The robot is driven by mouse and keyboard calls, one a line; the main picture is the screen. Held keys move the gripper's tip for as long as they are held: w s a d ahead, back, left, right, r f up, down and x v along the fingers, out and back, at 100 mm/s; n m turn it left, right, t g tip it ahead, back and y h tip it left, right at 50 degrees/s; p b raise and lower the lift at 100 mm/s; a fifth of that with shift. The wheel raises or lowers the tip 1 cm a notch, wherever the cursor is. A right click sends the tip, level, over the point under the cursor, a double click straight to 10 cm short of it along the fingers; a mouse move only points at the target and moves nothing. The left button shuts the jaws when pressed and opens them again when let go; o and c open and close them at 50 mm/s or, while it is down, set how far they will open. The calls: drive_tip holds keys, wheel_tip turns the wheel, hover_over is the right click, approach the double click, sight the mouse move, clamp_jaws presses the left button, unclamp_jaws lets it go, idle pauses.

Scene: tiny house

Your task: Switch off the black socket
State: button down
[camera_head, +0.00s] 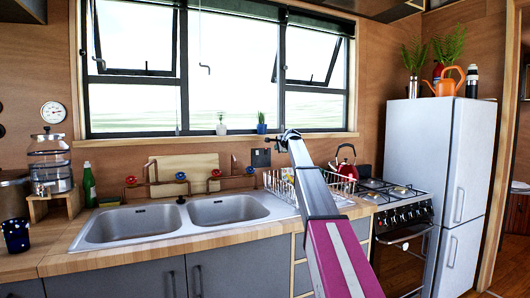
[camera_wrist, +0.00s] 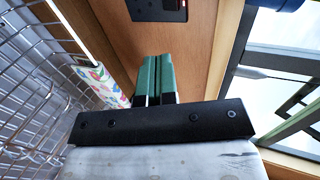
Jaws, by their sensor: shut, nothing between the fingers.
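The black socket (camera_head: 261,158) is on the wooden wall below the window, behind the sink counter. In the wrist view the black socket (camera_wrist: 158,9) is at the top edge, partly cut off, with small red marks on it. My gripper (camera_head: 280,141) is at the end of the raised arm, just right of and above the socket in the head view. In the wrist view its two green fingers (camera_wrist: 158,56) are shut together and empty. They point toward the wall below the socket, and bare wood shows between the tips and the socket.
A wire dish rack (camera_head: 290,186) stands below my gripper; its wires (camera_wrist: 40,85) fill the left of the wrist view. The window frame (camera_wrist: 235,60) is close on the right. A red kettle (camera_head: 346,164) is on the stove. Taps (camera_head: 181,177) stand behind the sink.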

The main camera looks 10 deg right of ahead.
approach(266, 151)
drive_tip(key=w+f, duration=0.4)
drive_tip(key=shift+w+a+r, duration=0.45)
drive_tip(key=shift+w+a, duration=0.25)
drive_tip(key=shift+w, duration=0.15)
drive_tip(key=shift+w+a, duration=0.15)
drive_tip(key=shift+w, duration=0.2)
drive_tip(key=shift+r, duration=0.1)
